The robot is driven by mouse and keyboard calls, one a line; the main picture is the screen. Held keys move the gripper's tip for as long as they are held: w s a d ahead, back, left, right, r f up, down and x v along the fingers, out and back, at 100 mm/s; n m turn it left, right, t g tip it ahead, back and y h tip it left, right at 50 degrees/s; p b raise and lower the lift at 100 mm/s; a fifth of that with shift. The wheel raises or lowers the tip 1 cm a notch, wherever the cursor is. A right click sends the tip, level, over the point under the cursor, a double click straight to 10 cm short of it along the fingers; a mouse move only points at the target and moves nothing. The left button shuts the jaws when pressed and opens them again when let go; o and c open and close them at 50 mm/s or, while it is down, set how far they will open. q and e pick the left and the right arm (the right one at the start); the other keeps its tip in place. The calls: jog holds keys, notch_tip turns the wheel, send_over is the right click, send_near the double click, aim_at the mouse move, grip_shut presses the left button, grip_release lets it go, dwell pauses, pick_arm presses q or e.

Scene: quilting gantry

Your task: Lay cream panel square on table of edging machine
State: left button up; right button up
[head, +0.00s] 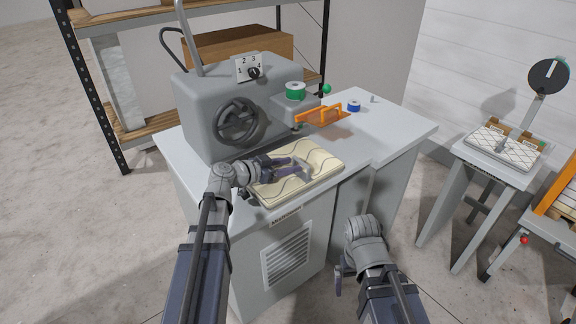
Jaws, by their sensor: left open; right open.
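The cream panel (318,162) with dark wavy lines lies on the front part of the grey edging machine table (400,128). Its front edge runs near the table's front edge, and it looks roughly flat. My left gripper (302,168) is open over the middle of the panel and hides part of it; I cannot tell whether it touches. My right gripper (342,280) is open and empty, low in front of the cabinet, apart from the panel. My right arm partly hides its fingers.
The machine body with a handwheel (240,122) stands behind the panel. A side stand (488,178) holds a quilted panel at right. The table's right end is clear.

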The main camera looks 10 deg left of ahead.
pick_arm(q)
jog(key=p+v, duration=0.2)
jog(key=v, duration=0.4)
jog(key=shift+s+a+r, duration=0.1)
jog(key=shift+s+r, duration=0.1)
jog(key=shift+s+a+r, duration=0.1)
jog(key=shift+s+a, duration=0.35)
jog(key=shift+s, duration=0.05)
jog(key=shift+s, duration=0.1)
